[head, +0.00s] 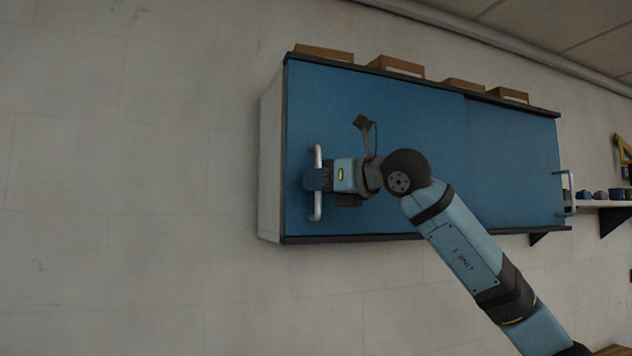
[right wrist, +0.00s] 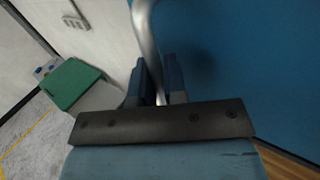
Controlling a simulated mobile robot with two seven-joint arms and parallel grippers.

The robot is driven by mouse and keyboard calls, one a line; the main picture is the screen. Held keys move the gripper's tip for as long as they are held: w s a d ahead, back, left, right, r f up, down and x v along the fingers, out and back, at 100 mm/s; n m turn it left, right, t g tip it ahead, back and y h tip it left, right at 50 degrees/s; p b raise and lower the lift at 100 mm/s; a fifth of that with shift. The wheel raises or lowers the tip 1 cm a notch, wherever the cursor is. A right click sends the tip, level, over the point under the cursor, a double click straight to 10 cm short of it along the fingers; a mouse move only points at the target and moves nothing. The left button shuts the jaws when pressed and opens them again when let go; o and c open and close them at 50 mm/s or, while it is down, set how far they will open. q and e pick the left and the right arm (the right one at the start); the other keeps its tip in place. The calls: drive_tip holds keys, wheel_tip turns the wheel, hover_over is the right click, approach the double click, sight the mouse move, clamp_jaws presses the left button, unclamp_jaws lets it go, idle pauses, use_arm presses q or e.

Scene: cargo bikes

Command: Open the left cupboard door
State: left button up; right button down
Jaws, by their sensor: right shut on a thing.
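A wall cupboard with two blue doors hangs on the pale wall in the head view. Its left door (head: 400,115) appears closed and carries a vertical metal bar handle (head: 317,160) near its left edge. The right door (head: 515,165) has a similar handle (head: 568,192) at its right edge. My right gripper (head: 314,179) is shut on the left door's handle, around the middle of the bar. In the right wrist view the handle (right wrist: 146,45) runs down between the two fingers (right wrist: 156,85). My left gripper is not in view.
Several cardboard boxes (head: 397,67) stand on top of the cupboard. A shelf (head: 604,203) with small items is at the right. The wall left of the cupboard is bare. A green box (right wrist: 72,84) is on the floor in the right wrist view.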

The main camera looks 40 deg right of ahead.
use_arm(q)
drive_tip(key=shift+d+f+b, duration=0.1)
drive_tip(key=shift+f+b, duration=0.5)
drive_tip(key=shift+b, duration=0.05)
use_arm(e)
drive_tip(key=s+d, duration=0.3)
drive_tip(key=d, duration=1.1)
drive_tip(key=s+d, duration=0.3)
drive_tip(key=d, duration=1)
drive_tip(key=shift+s+d, duration=0.35)
drive_tip(key=shift+d, duration=0.05)
drive_tip(key=c, duration=1.5)
unclamp_jaws()
drive_tip(key=shift+a, duration=0.1)
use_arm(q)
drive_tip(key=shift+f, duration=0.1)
use_arm(e)
drive_tip(key=shift+s, duration=0.1)
use_arm(q)
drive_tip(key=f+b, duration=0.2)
drive_tip(key=b, duration=0.1)
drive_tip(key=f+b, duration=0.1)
drive_tip(key=b, duration=0.1)
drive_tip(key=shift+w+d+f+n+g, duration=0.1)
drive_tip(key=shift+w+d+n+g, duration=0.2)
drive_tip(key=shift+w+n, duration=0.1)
use_arm(e)
drive_tip(key=v, duration=1.3)
drive_tip(key=shift+s, duration=0.3)
